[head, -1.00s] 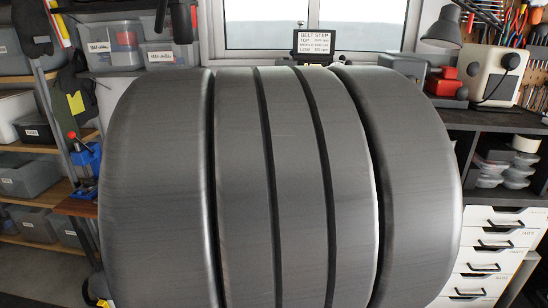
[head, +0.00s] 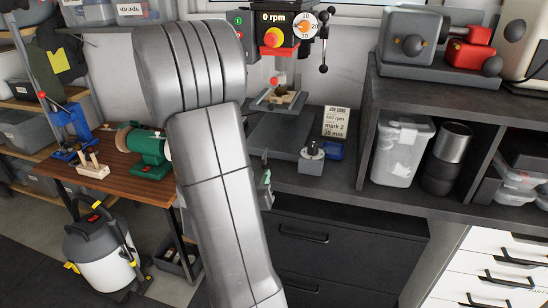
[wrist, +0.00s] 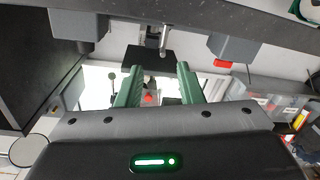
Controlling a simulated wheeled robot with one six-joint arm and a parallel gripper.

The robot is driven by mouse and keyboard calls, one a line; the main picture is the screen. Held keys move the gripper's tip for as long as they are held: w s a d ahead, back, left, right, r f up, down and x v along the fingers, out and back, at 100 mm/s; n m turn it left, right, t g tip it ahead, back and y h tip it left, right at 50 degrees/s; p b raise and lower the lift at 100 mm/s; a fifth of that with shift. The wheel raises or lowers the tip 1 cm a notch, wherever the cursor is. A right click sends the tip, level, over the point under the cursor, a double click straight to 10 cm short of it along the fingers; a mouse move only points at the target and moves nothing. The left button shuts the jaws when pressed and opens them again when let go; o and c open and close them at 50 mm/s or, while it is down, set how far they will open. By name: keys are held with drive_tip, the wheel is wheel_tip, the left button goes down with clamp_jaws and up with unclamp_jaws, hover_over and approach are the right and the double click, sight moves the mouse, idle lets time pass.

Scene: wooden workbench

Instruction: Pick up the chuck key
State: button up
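I cannot pick out the chuck key for certain in either view. The drill press head (head: 287,28), with a 0 rpm display and a red button, stands at the back in the head view. Below it, a small piece sits on the press table (head: 279,98). A small grey block with a dark knob (head: 311,158) stands on the dark bench. My gripper (wrist: 158,72) shows in the wrist view with its two green fingers apart and nothing seen between them.
A job card (head: 336,122) and a small blue item stand near the grey block.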

drive_tip(key=p, duration=0.2)
approach(267, 149)
drive_tip(key=x, duration=0.4)
drive_tip(key=shift+w+d+f, duration=0.2)
drive_tip(key=shift+d+f, duration=0.05)
drive_tip(key=shift+f, duration=0.15)
drive_tip(key=shift+p+x, duration=0.7)
drive_tip(key=shift+x, duration=2.05)
drive_tip(key=shift+a+r, duration=0.2)
drive_tip(key=shift+a, duration=0.05)
clamp_jaws()
